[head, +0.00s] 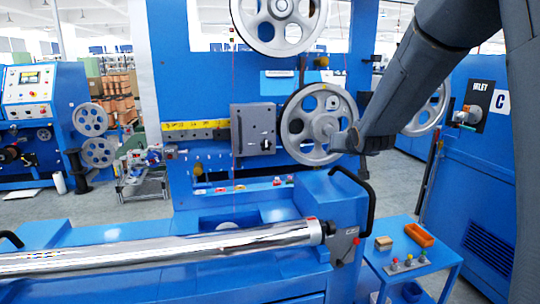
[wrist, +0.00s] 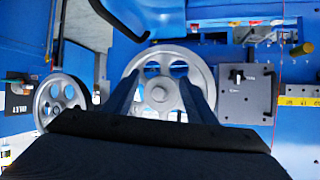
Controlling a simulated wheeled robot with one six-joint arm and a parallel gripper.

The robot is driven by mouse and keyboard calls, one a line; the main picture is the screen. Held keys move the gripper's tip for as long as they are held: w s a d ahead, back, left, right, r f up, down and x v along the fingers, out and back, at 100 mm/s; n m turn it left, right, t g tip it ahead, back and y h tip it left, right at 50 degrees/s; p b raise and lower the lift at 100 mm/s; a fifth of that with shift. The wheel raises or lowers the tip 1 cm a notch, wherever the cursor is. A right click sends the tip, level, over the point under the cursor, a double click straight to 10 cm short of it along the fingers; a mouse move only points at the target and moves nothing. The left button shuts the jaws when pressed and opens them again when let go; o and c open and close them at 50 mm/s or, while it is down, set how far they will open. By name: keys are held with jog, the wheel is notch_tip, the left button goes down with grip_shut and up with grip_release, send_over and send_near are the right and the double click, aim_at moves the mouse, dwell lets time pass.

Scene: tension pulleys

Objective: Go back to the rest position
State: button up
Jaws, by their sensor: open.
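My gripper (wrist: 158,98) is open in the wrist view, its two dark fingers pointing at the grey spoked pulley (wrist: 200,65). The fingers overlap the pulley's face on either side of its hub, and nothing shows between them but the pulley behind. I cannot tell whether they touch it. In the head view my arm comes down from the upper right and ends at the right side of the same pulley (head: 296,118), on the blue machine. The gripper's fingertips are hard to make out there.
A larger pulley (head: 279,22) sits above, and another pulley (head: 428,108) is behind my arm. A grey box (head: 253,129) is left of the middle pulley.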

jog(key=s+a+f+g, duration=0.1)
jog(key=s+f+g, duration=0.3)
jog(key=s, duration=0.9)
jog(key=s+a+f+n+g, duration=0.1)
jog(key=s+f+g, duration=0.3)
jog(key=s, duration=0.9)
jog(key=s+a+f+g, duration=0.1)
jog(key=s+f+g, duration=0.3)
jog(key=s+f, duration=0.5)
jog(key=s, duration=0.4)
jog(key=shift+s+a+f, duration=0.25)
jog(key=shift+s+f, duration=0.05)
jog(key=shift+s, duration=0.1)
